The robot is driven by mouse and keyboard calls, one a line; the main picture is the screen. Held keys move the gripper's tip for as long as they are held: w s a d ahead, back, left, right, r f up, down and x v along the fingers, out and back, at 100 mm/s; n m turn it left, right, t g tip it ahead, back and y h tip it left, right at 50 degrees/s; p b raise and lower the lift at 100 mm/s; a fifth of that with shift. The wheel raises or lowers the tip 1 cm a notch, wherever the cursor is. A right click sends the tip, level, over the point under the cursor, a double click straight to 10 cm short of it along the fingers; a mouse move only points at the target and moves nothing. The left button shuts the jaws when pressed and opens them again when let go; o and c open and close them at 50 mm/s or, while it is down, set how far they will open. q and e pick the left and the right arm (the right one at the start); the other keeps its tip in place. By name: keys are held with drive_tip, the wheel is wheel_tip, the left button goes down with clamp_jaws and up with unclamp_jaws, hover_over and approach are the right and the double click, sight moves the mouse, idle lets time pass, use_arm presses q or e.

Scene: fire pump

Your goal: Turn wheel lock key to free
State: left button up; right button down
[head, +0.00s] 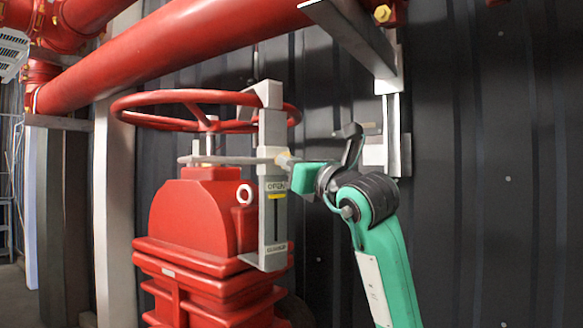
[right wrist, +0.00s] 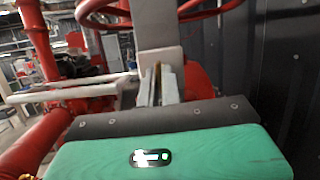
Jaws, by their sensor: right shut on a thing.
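The red handwheel (head: 178,105) sits level on top of the red valve (head: 195,215), and its rim also shows in the right wrist view (right wrist: 105,12). A grey upright lock plate (head: 273,225) with an "OPEN" label stands at the wheel's right side; it also shows in the right wrist view (right wrist: 158,30). My right gripper (head: 287,160) is at the plate's right face, below the wheel rim. In the right wrist view its fingers (right wrist: 160,85) are closed on a small, thin yellowish piece, the key (right wrist: 157,72). The key is mostly hidden by the fingers.
A thick red pipe (head: 170,55) runs overhead. A grey steel bracket (head: 393,125) is fixed to the dark ribbed wall (head: 490,170) behind my right arm. A thin grey bar (head: 225,160) crosses under the wheel. The space right of my arm looks clear.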

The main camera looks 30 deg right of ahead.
use_arm(q)
drive_tip(key=shift+r, duration=0.25)
use_arm(e)
drive_tip(key=shift+m, duration=0.5)
drive_tip(key=c, duration=1.6)
unclamp_jaws()
drive_tip(key=shift+w, duration=0.1)
